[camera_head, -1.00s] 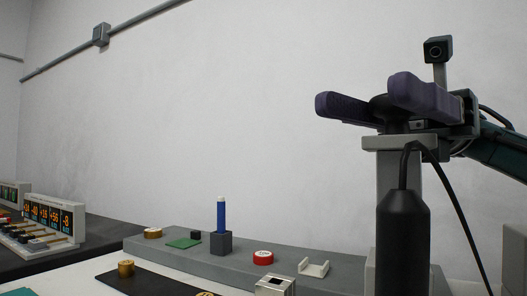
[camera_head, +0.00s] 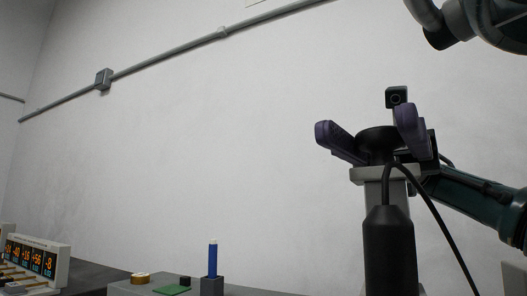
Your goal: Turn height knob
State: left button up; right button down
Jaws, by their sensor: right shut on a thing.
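The height knob (camera_head: 378,138) is a black round knob on top of a grey post (camera_head: 374,175). My right gripper (camera_head: 374,142) has two purple fingers, one on each side of the knob, and is shut on it. The left finger reaches toward me and to the left, and the right finger stands at the knob's right side. The fingers hide parts of the knob's rim. My left gripper is not in view.
A black cylinder (camera_head: 389,245) with a cable stands in front of the post. A blue stick (camera_head: 212,260) stands in a grey block at the lower middle. A display panel (camera_head: 35,259) with orange digits is at lower left. A conduit runs along the wall.

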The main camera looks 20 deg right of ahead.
jog(key=shift+c, duration=1.7)
grip_release()
